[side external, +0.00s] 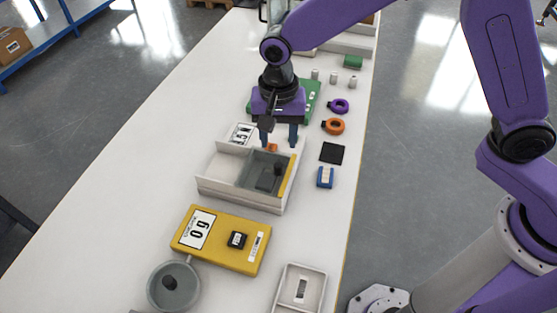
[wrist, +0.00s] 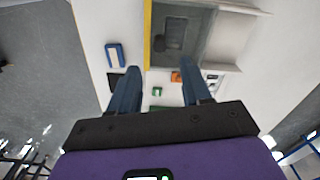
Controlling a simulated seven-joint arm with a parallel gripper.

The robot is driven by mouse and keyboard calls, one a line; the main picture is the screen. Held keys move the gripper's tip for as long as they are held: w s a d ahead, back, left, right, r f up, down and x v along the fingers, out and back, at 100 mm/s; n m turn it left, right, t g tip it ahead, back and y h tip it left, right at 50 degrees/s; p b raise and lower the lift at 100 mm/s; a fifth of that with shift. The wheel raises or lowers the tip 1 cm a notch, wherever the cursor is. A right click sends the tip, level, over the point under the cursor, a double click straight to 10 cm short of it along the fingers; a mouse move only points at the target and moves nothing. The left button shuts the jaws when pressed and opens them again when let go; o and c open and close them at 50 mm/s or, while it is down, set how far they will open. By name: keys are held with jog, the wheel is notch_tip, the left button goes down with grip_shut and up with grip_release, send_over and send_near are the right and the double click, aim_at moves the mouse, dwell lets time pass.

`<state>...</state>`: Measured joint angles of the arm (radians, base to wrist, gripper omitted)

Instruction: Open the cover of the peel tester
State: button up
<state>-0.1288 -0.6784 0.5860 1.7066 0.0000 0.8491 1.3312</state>
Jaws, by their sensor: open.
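A white box-shaped device (side external: 240,194), which looks like the peel tester, stands mid-table with a number label on its back left part. A grey, see-through panel, seemingly its cover (side external: 251,174), lies over the right compartment, with a dark block (side external: 270,179) showing there. A yellow strip (side external: 288,176) runs along its right edge. The panel also shows at the top of the wrist view (wrist: 197,45). A small orange piece (side external: 272,147) is at the device's back edge. My gripper (side external: 279,142) is open, pointing down over this back edge, with the orange piece (wrist: 176,77) between its fingers in the wrist view; contact cannot be told.
A yellow device (side external: 222,262) and a grey round dish (side external: 160,296) stand in front. A white tray (side external: 289,295) is at front right. A blue holder (side external: 325,178), black square (side external: 332,153), orange ring (side external: 335,126) and purple ring (side external: 340,105) lie right. The table's left side is clear.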

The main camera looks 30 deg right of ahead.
aim_at(278, 164)
notch_tip(278, 164, down, 9)
jog(key=shift+r, duration=0.2)
dwell(0.3)
grip_shut()
